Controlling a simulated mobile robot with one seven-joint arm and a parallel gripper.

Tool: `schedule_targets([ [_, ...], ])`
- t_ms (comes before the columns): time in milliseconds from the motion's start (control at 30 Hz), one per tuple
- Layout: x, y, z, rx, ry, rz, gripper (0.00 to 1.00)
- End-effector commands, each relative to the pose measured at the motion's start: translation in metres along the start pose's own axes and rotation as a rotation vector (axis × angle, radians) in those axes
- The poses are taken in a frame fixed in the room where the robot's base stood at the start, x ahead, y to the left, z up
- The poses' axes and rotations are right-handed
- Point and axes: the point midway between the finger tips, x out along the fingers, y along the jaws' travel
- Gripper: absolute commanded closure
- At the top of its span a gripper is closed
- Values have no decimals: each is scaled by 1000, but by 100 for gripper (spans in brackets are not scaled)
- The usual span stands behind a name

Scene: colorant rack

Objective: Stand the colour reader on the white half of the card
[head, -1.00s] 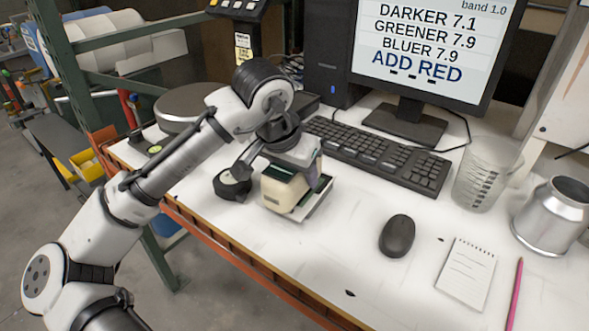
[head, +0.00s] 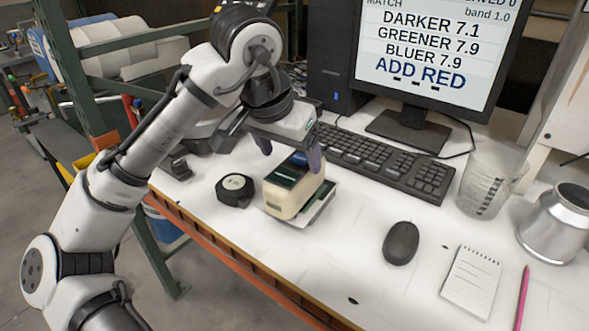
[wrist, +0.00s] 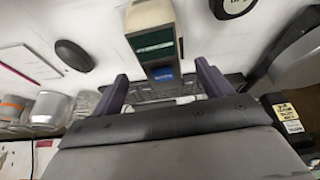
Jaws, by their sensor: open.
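The colour reader (head: 291,195) is a cream, boxy device with a dark green screen and a blue patch on top. It stands upright on the card (head: 320,208), whose light edge shows at its right and front. Most of the card is hidden under the reader, so I cannot tell which half it covers. My gripper (head: 288,149) is open and empty, just above and behind the reader, apart from it. In the wrist view the reader (wrist: 152,35) shows beyond and between the two open fingers (wrist: 160,86).
A black round tape-like puck (head: 235,189) sits left of the reader. The keyboard (head: 385,160) is behind it, the mouse (head: 401,242) to the right. A notepad (head: 470,281), a clear beaker (head: 488,180) and a metal can (head: 557,222) stand farther right. The front middle of the table is clear.

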Motion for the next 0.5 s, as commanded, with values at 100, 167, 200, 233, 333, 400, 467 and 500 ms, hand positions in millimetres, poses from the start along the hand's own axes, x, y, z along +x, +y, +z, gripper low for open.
schedule_targets([
  [100, -21, 0, 0, 0, 1, -1, 22],
  [167, -28, 0, -1, -1, 2, -1, 22],
  [200, -32, 0, 0, -1, 1, -1, 22],
  [233, -35, 0, 0, -1, 0, 0, 22],
  [333, -40, 0, 0, 0, 0, 0, 22],
  [400, -42, 0, 0, 0, 0, 0, 22],
  [467, -42, 0, 0, 0, 0, 0, 22],
  [500, -42, 0, 0, 0, 0, 0, 22],
])
